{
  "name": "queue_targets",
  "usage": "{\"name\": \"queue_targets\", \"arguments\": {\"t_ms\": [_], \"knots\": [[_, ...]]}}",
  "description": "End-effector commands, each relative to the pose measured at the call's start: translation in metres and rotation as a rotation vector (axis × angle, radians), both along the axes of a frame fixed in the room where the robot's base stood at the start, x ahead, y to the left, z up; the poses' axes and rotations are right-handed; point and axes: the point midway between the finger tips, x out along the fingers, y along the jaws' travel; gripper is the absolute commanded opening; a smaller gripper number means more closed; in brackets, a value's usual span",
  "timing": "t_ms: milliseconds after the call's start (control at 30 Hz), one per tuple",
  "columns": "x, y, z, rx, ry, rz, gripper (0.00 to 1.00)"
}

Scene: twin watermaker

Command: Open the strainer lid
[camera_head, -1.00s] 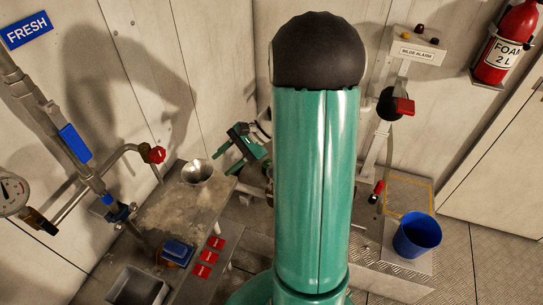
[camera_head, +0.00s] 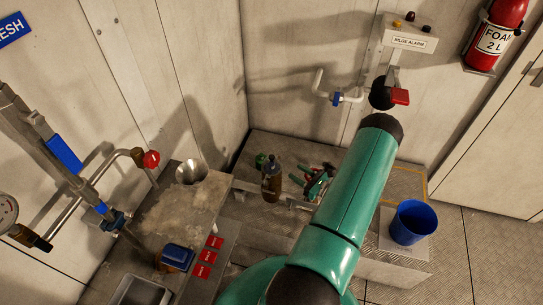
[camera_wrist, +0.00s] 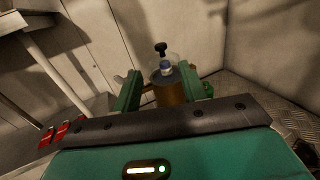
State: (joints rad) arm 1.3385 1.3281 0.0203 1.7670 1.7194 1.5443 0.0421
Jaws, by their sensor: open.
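My gripper (camera_head: 318,184) has its green fingers spread, with nothing held between them. In the wrist view my gripper (camera_wrist: 168,90) frames a brown upright cylinder (camera_wrist: 169,95) with a grey top. A pale blue piece and a black T-shaped handle (camera_wrist: 160,48) show at or beyond that top. In the head view a brown bottle-like vessel (camera_head: 271,184) with a dark cap stands left of my gripper, apart from it; I cannot tell for sure that it is the same cylinder. No part is clearly marked as the strainer lid. The wrist view is small and dark.
A bench at left holds a metal funnel (camera_head: 191,172), a blue-topped block (camera_head: 177,256) and several red tags (camera_head: 208,257). A blue bucket (camera_head: 413,222) stands at right. Pipes with a red-handled valve (camera_head: 151,159) run along the left. A red-handled switch (camera_head: 399,97) is on the back wall.

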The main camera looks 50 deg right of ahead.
Motion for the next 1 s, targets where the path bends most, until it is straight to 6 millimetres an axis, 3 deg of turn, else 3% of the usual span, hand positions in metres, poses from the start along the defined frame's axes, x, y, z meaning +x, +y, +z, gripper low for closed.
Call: {"name": "queue_targets", "arguments": {"t_ms": [267,700,1000], "knots": [[0.028,0.003,-0.001,0.001,-0.002,0.000,0.42],[0.113,0.011,-0.001,0.000,-0.001,0.000,0.42],[0.137,0.011,0.000,0.001,0.000,-0.003,0.42]]}}
